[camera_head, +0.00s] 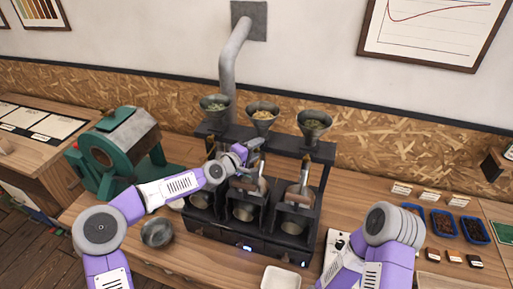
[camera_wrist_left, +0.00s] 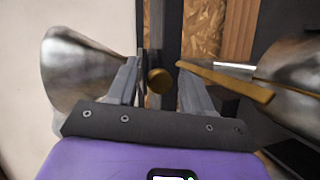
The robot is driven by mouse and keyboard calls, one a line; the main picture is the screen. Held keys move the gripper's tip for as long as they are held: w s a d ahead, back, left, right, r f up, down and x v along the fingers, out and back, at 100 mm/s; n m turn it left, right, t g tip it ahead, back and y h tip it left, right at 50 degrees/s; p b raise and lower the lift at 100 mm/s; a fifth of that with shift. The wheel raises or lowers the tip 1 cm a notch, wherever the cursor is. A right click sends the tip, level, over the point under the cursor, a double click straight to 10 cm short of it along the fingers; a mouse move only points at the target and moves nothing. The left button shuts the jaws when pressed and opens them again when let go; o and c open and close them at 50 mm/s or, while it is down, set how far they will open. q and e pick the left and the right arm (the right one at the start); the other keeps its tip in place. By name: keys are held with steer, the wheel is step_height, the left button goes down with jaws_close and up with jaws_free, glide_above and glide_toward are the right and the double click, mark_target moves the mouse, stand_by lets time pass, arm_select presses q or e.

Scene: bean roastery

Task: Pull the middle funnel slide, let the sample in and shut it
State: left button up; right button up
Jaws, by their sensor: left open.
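The black three-station roaster (camera_head: 247,245) stands on the wooden counter with three metal funnels on top. The middle funnel (camera_head: 263,117) holds pale beans. My left gripper (camera_head: 255,147) is just below it. In the left wrist view my left gripper (camera_wrist_left: 158,68) is open, and a round brass knob (camera_wrist_left: 159,80) shows between its fingers, with gaps beside it. The knob looks like a slide's end; whether the slide is pulled out I cannot tell. My right arm enters at the lower right; its gripper is out of view.
The left funnel (camera_head: 214,106) and right funnel (camera_head: 313,123) flank the middle one. A brass bar (camera_wrist_left: 228,81) lies close to the right finger in the left wrist view. A green drum machine (camera_head: 122,150) stands left; a white tray (camera_head: 281,277) lies in front.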

arm_select(q)
steer(key=shift+d, duration=0.2)
steer(key=shift+w, duration=0.1)
steer(key=shift+c, duration=0.9)
jaws_close()
